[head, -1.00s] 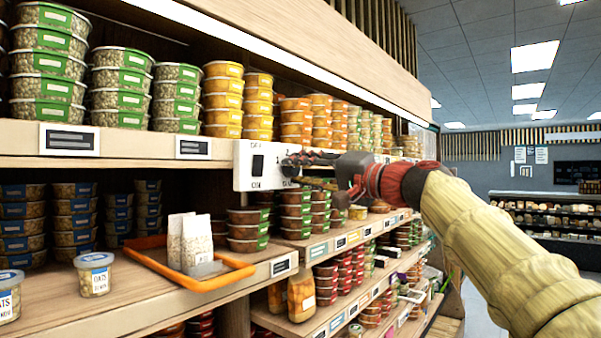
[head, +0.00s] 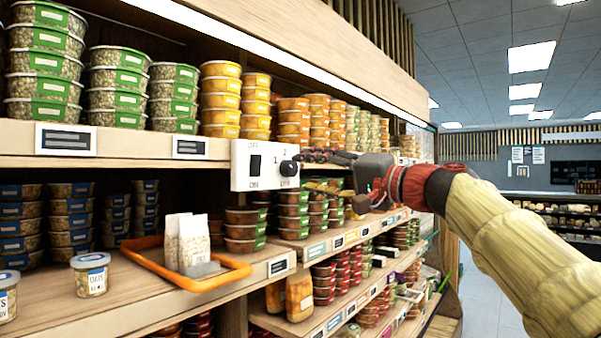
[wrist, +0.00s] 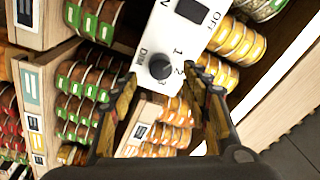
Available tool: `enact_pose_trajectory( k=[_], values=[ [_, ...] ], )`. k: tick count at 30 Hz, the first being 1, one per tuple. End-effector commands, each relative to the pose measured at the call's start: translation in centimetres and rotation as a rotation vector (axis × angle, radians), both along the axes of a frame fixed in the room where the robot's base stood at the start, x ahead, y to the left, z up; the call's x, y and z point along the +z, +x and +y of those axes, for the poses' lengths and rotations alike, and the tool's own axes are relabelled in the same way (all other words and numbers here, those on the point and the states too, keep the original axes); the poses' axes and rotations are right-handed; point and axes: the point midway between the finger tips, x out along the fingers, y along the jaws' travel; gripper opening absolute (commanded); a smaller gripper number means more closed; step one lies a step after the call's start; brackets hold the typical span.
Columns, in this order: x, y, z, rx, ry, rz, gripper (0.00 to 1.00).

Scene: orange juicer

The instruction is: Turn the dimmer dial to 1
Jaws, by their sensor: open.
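A white control panel (head: 240,172) is mounted at the shelf edge, with a dark rocker switch (head: 255,165) on its left and a dark round dimmer dial (head: 289,168) on its right. In the wrist view the dial (wrist: 160,68) sits on the panel (wrist: 165,30) beside the letters DIM and printed numbers, with OFF near the switch (wrist: 190,10). Which number the dial points to is too small to tell. My gripper (head: 308,155) is just right of the dial, apart from it. In the wrist view its open fingers (wrist: 160,92) straddle the dial's position, with nothing held.
Stacked tubs (head: 222,100) fill the shelves above and below the panel. An orange-rimmed tray (head: 205,284) with white packets (head: 190,240) is on the lower shelf at left. The aisle on the right (head: 500,290) is clear.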

Motion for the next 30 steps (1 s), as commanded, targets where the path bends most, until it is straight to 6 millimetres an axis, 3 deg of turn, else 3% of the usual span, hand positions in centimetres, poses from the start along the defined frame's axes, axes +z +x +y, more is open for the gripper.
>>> enact_pose_trajectory(
  k=[6, 12, 30],
  values=[
    [-0.5, -2.9, -3.5, -0.005, -0.001, 0.000, 0.47],
    [-0.8, -4.6, -5.4, -0.003, 0.000, 0.001, 0.47],
    [-0.9, -5.1, -5.9, 0.000, 0.003, 0.004, 0.47]
  ],
)
